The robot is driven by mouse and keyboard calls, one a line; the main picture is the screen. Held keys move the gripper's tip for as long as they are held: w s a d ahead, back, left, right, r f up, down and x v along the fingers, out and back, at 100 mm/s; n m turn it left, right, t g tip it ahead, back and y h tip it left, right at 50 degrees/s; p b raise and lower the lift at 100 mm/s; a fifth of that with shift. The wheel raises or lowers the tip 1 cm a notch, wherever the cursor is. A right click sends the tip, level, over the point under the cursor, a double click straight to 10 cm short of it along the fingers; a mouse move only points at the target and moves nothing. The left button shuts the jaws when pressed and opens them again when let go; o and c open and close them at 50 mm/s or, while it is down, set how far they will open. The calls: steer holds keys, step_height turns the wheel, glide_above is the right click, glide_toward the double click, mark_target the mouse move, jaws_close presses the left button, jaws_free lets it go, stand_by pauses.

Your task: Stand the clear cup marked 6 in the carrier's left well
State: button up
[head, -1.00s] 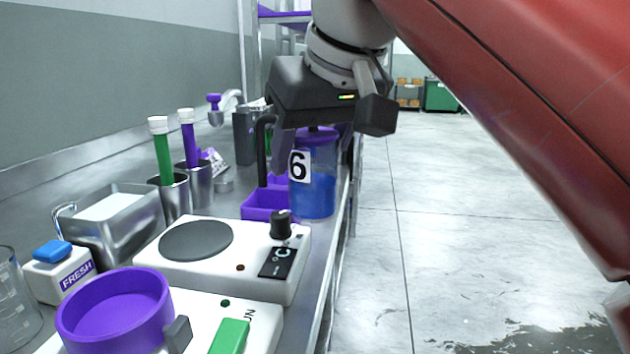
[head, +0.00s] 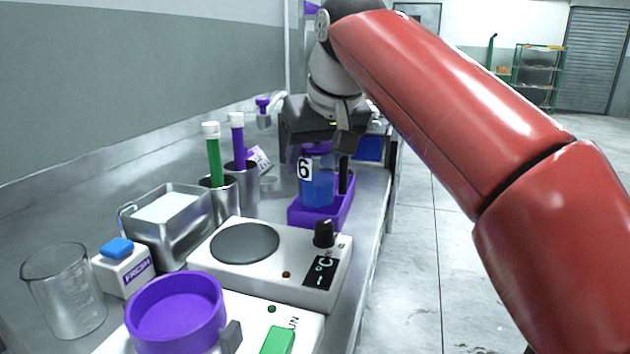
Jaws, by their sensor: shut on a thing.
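The clear cup marked 6 (head: 318,188) holds blue liquid and has a purple top. It is upright at the purple carrier (head: 322,217), which stands on the steel bench behind the hotplate. My gripper (head: 325,165) is shut on the cup from above, with a dark finger showing on its right side. The cup's lower part is at the carrier's front rim in the picture. I cannot tell whether its base touches the well floor or which well it is over, as the cup and gripper hide the inside.
A white hotplate (head: 283,268) stands in front of the carrier. Steel cups with a green tube (head: 214,160) and a purple tube (head: 238,145) stand to the left. A steel bin (head: 172,235), FRESH box (head: 125,270), glass beaker (head: 65,295) and purple dish (head: 176,310) are nearer.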

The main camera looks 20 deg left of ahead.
mark_target(315, 178)
steer(key=shift+f+b, duration=0.8)
steer(key=shift+f, duration=1.25)
steer(key=shift+f, duration=0.1)
steer(key=o, duration=0.8)
steer(key=shift+d+r, duration=0.1)
steer(key=shift+r, duration=0.25)
steer(key=p+v, duration=0.2)
steer(key=v, duration=0.9)
steer(key=shift+s+d+r, duration=0.1)
steer(key=shift+s+r, duration=0.05)
steer(key=shift+s, duration=0.05)
steer(key=shift+d, duration=0.1)
